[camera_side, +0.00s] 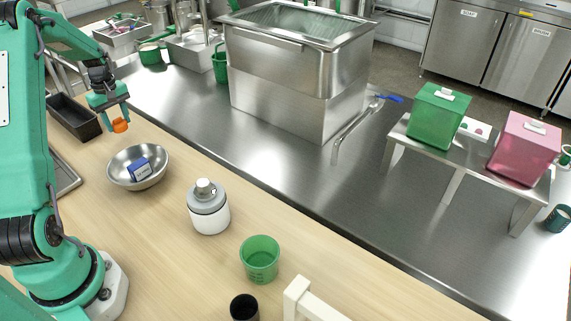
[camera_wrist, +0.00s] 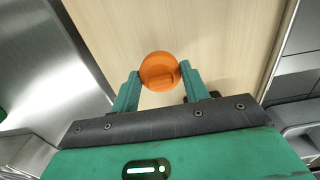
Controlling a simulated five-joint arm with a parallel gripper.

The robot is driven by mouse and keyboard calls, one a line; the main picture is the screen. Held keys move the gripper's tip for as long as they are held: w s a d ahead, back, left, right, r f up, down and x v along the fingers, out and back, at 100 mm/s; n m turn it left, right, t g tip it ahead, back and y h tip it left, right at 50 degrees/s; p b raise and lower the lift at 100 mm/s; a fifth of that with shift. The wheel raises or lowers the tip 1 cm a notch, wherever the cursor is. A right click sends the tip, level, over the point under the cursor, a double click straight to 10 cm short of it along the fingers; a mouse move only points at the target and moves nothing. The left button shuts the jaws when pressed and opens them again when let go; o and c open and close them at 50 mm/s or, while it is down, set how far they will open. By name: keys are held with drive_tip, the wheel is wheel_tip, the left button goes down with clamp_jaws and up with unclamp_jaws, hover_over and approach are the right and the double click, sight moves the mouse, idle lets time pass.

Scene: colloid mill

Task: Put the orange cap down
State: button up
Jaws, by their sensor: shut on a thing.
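The orange cap (camera_side: 120,125) is small and round. My gripper (camera_side: 114,115) is shut on it and holds it in the air above the wooden table (camera_side: 140,260), near the table's far left part. In the wrist view the orange cap (camera_wrist: 159,71) sits between the two green fingertips of my gripper (camera_wrist: 160,78), with pale wood behind it. How high the cap hangs above the wood cannot be told exactly.
A steel bowl (camera_side: 122,178) holding a small blue box (camera_side: 140,169) stands near my gripper. A dark tray (camera_side: 75,120) lies to its left. A white jar (camera_side: 209,218) and a green cup (camera_side: 259,265) stand nearer. Bare wood lies between the bowl and the steel counter (camera_side: 190,120).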

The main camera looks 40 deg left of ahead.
sight(118, 122)
drive_tip(key=shift+f, duration=0.1)
drive_tip(key=shift+f, duration=1.9)
drive_tip(key=shift+f, duration=0.1)
drive_tip(key=o, duration=1)
wheel_tip(118, 122, up, 12)
drive_tip(key=shift+r, duration=0.15)
